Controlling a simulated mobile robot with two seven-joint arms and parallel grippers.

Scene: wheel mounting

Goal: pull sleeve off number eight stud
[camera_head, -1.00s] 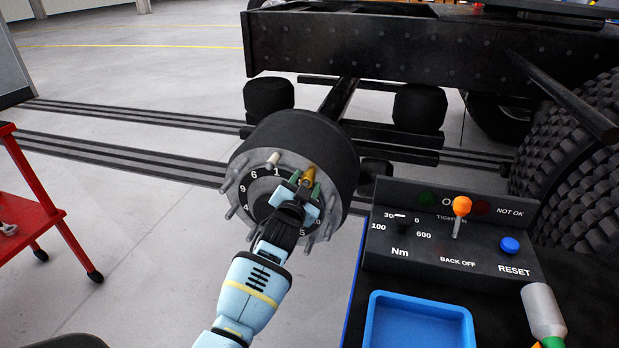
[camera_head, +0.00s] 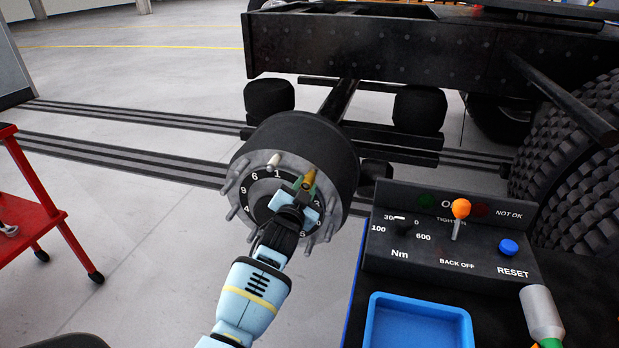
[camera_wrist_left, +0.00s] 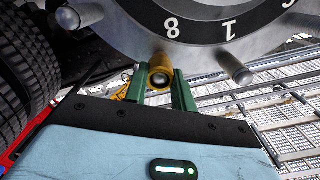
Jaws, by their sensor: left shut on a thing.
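The hub (camera_head: 300,136) carries a ring of studs and a numbered disc (camera_head: 262,193). The brass sleeve (camera_head: 309,177) is at its upper right; in the left wrist view the sleeve (camera_wrist_left: 160,73) sits beside the numeral 8 (camera_wrist_left: 172,27), with a grey round end inside its opening. My left gripper (camera_head: 301,188) is in front of the hub face. Its green fingers (camera_wrist_left: 160,90) lie on either side of the sleeve, shut on it. How far the sleeve sits on the stud cannot be told. My right gripper is out of view.
A pale-tipped stud (camera_head: 272,160) and bare grey studs (camera_head: 230,186) stand around the sleeve. At right are a control box (camera_head: 450,240) with an orange-topped lever (camera_head: 461,211), a blue tray (camera_head: 374,325) and a grey cylindrical tool (camera_head: 541,315). A red cart (camera_head: 40,220) is at left.

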